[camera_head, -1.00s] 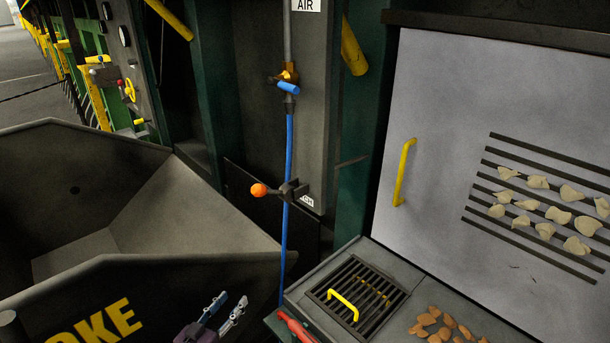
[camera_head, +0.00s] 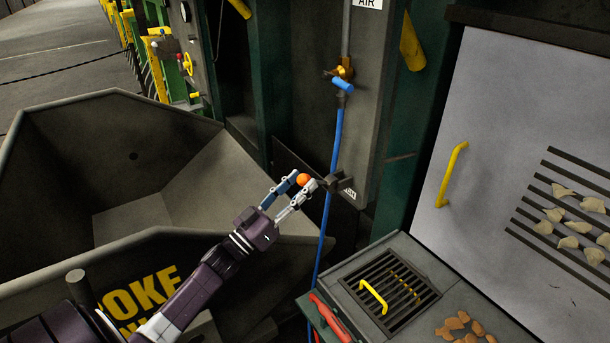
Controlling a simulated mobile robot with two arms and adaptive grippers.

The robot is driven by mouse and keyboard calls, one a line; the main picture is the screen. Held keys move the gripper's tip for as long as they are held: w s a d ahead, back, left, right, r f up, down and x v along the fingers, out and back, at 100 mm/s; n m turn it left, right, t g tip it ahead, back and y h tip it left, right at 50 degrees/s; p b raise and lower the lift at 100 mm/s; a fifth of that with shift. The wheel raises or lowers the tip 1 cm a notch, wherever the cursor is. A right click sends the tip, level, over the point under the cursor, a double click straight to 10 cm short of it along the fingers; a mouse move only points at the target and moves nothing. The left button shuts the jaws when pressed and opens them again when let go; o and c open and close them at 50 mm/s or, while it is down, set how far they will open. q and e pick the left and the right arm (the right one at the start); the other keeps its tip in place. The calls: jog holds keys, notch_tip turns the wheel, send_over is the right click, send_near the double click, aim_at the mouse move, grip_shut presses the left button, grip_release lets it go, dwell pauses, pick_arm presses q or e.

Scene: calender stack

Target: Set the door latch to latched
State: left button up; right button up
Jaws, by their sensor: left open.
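The door latch is a dark bracket (camera_head: 333,183) on the dark column, with an orange ball knob (camera_head: 303,180) at its left end. A small label, partly covered, sits by the bracket. My left gripper (camera_head: 301,188) is open, with its two fingers on either side of the orange knob. I cannot tell whether the fingers touch it. My right gripper is not in view.
A blue hose (camera_head: 335,145) hangs from a blue-handled valve (camera_head: 343,85) just right of the knob. A large dark skip (camera_head: 100,245) lies at the left, under my arm. A grate (camera_head: 404,290) and a red-handled tool (camera_head: 328,316) are at lower right.

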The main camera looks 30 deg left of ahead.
pick_arm(q)
jog(key=shift+x, duration=1.15)
jog(key=shift+f, duration=0.1)
grip_shut()
